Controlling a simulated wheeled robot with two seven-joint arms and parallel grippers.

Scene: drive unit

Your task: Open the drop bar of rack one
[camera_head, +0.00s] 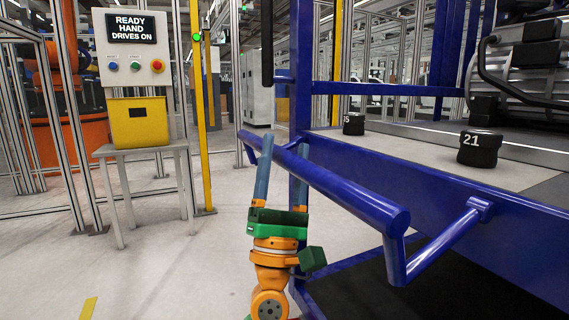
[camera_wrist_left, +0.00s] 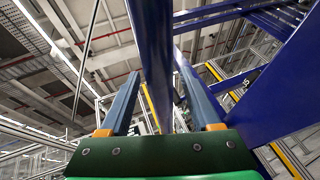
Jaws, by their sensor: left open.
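The blue drop bar (camera_head: 350,192) of the rack runs slantwise from upper left to a thick rounded end at lower right, with a bracket joining it to the rack frame. My left gripper (camera_head: 285,143), green with two long blue-grey fingers, points up at the bar's left part. Its fingers are apart and nothing is gripped. In the left wrist view the bar (camera_wrist_left: 152,50) crosses between the two fingers (camera_wrist_left: 156,64); I cannot tell whether it touches either. My right gripper is not in view.
The rack's blue frame (camera_head: 480,225) fills the right, with a shelf holding black pieces, one marked 21 (camera_head: 478,149). Open floor lies front left.

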